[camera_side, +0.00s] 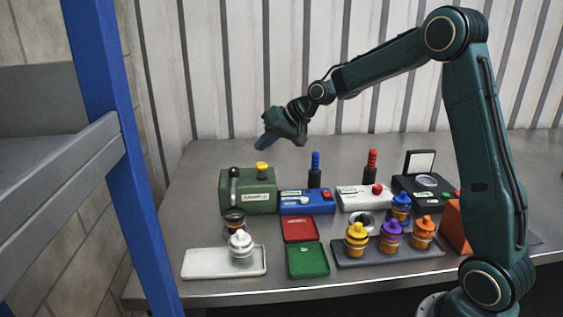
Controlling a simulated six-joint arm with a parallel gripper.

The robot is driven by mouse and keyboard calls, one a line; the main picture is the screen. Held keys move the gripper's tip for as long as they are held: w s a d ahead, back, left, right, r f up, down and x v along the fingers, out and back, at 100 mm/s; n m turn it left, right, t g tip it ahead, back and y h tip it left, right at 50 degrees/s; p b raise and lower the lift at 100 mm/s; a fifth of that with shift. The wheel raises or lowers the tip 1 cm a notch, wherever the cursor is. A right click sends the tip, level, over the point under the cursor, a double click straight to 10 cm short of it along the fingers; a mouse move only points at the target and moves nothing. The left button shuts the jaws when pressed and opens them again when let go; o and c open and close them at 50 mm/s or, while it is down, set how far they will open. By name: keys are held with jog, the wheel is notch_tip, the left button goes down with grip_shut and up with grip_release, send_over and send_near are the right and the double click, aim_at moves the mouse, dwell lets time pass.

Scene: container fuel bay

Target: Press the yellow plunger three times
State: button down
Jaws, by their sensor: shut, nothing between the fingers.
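The yellow plunger (262,170) stands up from the top of a green box (248,195) at the left of the bench. My gripper (265,142) is shut and empty, in the air above the green box, near the plunger's line in the picture. A gap shows between the fingertips and the plunger. How far in front of or behind the plunger the fingertips are, I cannot tell from this one view.
A blue box (306,202), a white box (352,197) and a black device with a raised lid (420,187) stand to the right. In front are a white tray (200,264), red tray (299,229), green tray (307,260) and dark tray (390,257) with coloured-top jars. A blue post (118,130) rises at left.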

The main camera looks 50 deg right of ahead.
aim_at(265, 165)
jog(key=shift+r, duration=1.3)
dwell(1.6)
notch_tip(265, 165, up, 4)
jog(key=shift+f, duration=0.1)
jog(key=shift+f, duration=0.2)
dwell(0.4)
jog(key=shift+f, duration=4.2)
jog(key=shift+f, duration=0.55)
